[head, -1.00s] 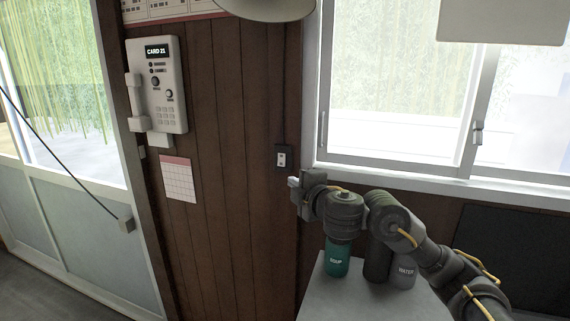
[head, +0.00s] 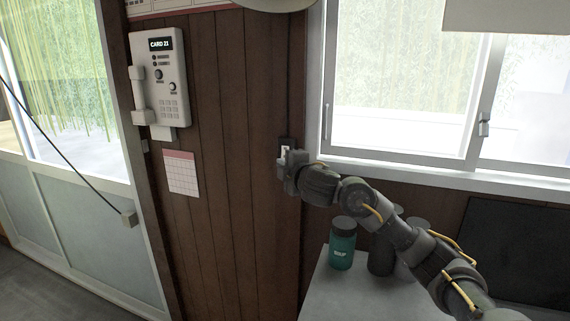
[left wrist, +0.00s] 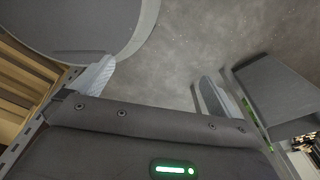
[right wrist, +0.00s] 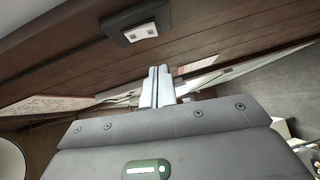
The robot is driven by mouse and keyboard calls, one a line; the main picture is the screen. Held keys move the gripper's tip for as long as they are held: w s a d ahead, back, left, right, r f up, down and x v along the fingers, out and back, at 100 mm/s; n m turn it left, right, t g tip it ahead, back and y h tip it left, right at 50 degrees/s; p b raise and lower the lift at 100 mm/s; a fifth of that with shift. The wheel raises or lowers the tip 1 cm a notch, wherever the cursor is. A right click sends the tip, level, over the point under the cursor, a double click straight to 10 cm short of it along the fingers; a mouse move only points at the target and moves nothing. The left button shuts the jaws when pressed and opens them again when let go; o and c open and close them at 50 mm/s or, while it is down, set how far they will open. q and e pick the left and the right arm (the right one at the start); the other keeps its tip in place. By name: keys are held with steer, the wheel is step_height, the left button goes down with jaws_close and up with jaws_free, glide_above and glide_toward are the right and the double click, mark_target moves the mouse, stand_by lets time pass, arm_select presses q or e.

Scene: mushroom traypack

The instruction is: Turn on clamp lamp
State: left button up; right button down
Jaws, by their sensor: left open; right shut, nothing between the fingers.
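A pale lamp shade (head: 277,4) is cut off by the top edge of the head view. Below it, a small dark switch box with a pale face (head: 287,144) is on the brown plank wall, left of the window. It also shows in the right wrist view as a dark plate with a light rocker (right wrist: 142,31). My right gripper (head: 282,160) is shut and empty, its tips at the box's lower edge in the head view. In the right wrist view its tips (right wrist: 160,70) appear below the plate; contact cannot be told. My left gripper (left wrist: 155,85) is open and empty.
A wall phone (head: 160,80) and a paper calendar (head: 181,172) hang left of the switch. A green bottle (head: 342,243) and darker bottles stand on a pale counter (head: 335,295) under my right arm. The window sill (head: 420,173) runs to the right.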

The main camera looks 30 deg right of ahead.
mark_target(282, 157)
steer(key=w+d+p, duration=0.2)
steer(key=w+d, duration=0.1)
steer(key=shift+w+d+f, duration=0.1)
steer(key=shift+d+f, duration=0.05)
arm_select(q)
steer(key=shift+s+r, duration=0.8)
steer(key=shift+r, duration=0.25)
arm_select(e)
steer(key=shift+w, duration=0.1)
arm_select(q)
steer(key=shift+w, duration=0.15)
